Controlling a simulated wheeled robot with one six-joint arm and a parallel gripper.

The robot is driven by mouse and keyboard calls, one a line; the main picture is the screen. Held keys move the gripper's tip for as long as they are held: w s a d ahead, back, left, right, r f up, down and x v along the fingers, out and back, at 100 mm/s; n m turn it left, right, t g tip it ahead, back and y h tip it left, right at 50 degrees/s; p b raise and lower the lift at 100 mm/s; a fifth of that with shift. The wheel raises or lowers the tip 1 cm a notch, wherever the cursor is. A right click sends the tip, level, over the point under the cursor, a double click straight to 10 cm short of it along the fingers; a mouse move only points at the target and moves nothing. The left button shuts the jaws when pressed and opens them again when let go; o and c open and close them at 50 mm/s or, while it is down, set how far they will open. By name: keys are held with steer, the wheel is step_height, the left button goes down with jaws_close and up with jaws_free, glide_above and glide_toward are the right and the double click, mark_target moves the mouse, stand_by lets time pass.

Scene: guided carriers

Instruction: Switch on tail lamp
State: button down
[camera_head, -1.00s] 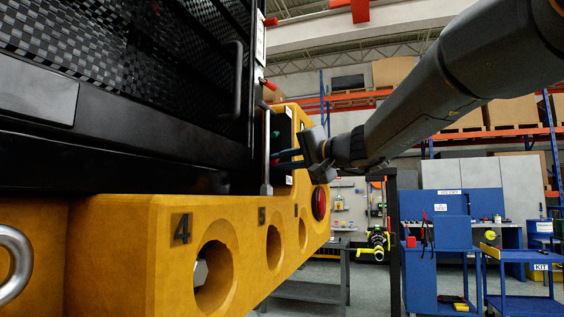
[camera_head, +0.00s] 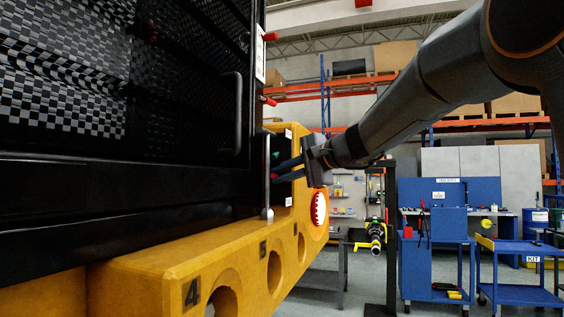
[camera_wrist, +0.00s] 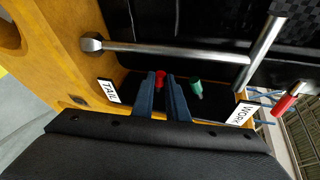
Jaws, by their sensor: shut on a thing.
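The switch panel has a red toggle (camera_wrist: 160,75) beside the TAIL label (camera_wrist: 109,91) and a green toggle (camera_wrist: 196,88) nearer the WORK label (camera_wrist: 241,113). My gripper (camera_wrist: 161,84) is shut on the red toggle, with a blue finger on each side of it. The green toggle stands free beside the fingers. The round tail lamp (camera_head: 319,208) on the yellow body's end glows bright white and red.
A metal bar (camera_wrist: 175,51) runs close in front of the panel. The yellow body (camera_head: 230,262) has numbered round holes. A black mesh cage (camera_head: 90,90) rises above it. Blue workbenches and a cart (camera_head: 515,294) stand farther right, with open floor between.

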steer(key=shift+w+r+m+g+p, duration=0.1)
steer(key=shift+r+m+g+p, duration=0.5)
steer(key=shift+p, duration=1.1)
steer(key=shift+f, duration=0.2)
steer(key=c, duration=1.7)
jaws_free()
steer(key=shift+c, duration=0.2)
steer(key=shift+d, duration=0.1)
steer(key=b+v, duration=0.3)
steer(key=v, duration=0.4)
steer(key=shift+s+d+r, duration=0.15)
steer(key=shift+s+d, duration=0.05)
steer(key=shift+d, duration=0.05)
